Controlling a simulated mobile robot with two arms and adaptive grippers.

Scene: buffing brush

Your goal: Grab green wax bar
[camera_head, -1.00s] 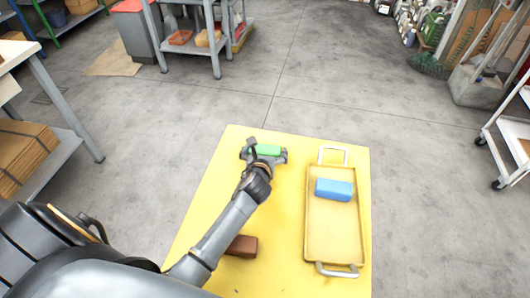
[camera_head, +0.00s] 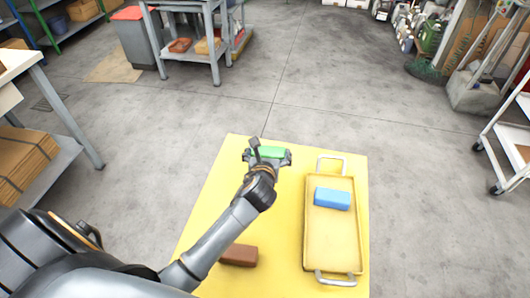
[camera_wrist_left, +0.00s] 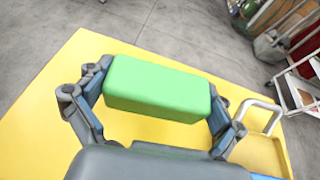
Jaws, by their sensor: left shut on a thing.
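The green wax bar (camera_head: 268,152) is a bright green block at the far end of the yellow table. My left gripper (camera_head: 267,155) is shut on it, with a finger at each end of the bar. In the left wrist view, the green wax bar (camera_wrist_left: 158,88) lies between the two dark fingers of the left gripper (camera_wrist_left: 157,100), over the yellow surface. I cannot tell clearly how high it is above the table. My right gripper is not in view.
A yellow tray (camera_head: 332,240) with white handles stands on the right of the yellow table (camera_head: 285,230). A blue bar (camera_head: 332,198) lies in the tray. A brown bar (camera_head: 240,255) lies near my left forearm. The table between the arm and the tray is clear.

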